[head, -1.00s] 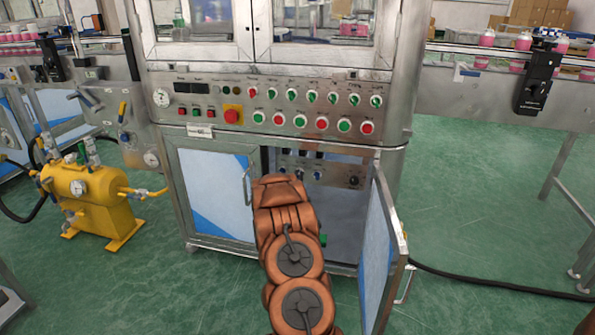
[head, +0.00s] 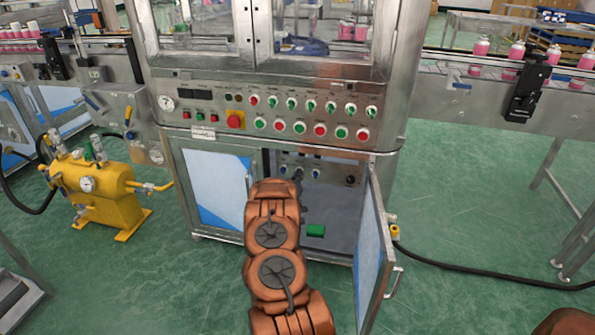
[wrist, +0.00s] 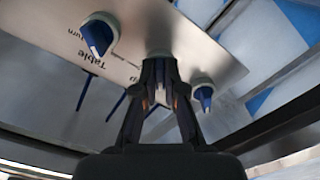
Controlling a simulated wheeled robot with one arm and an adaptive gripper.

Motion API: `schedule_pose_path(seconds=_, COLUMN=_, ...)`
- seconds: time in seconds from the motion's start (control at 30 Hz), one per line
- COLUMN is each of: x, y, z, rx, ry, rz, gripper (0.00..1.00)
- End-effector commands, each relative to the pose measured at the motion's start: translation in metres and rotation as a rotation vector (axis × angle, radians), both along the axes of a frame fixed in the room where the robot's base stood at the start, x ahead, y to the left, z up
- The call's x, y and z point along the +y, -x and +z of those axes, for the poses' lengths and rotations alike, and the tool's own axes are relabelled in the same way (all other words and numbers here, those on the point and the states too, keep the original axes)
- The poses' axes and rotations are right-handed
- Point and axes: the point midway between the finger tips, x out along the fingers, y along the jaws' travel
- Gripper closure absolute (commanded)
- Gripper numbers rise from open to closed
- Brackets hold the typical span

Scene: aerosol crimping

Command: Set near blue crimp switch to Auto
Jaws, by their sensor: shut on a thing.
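A steel panel (wrist: 190,40) inside the open cabinet carries blue-handled rotary switches. In the wrist view, one blue switch (wrist: 98,36) with a pale base sits at upper left, beside the label "Table Turn". Another blue switch (wrist: 203,96) sits at right. My gripper (wrist: 160,88) is shut on the middle blue switch between them; only its pale base (wrist: 159,55) and a little of its handle show between the fingers. Its label is mostly hidden, so I cannot read its setting. In the head view, my gripper (head: 300,186) reaches the inner panel, partly hidden by my arm.
The cabinet's right door (head: 372,250) stands open beside my arm; the left door (head: 215,188) is shut. A black knob (head: 350,180) is on the inner panel's right. A yellow tank (head: 95,190) stands at left.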

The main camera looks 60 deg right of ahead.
Motion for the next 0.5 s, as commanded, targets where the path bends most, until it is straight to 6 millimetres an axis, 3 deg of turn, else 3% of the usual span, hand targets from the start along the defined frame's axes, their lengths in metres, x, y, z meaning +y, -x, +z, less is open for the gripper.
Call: schedule_pose_path(seconds=0.5, x=-0.0015, y=0.0037, z=-0.0009, rx=0.149, ry=0.053, rz=-0.005, gripper=1.00)
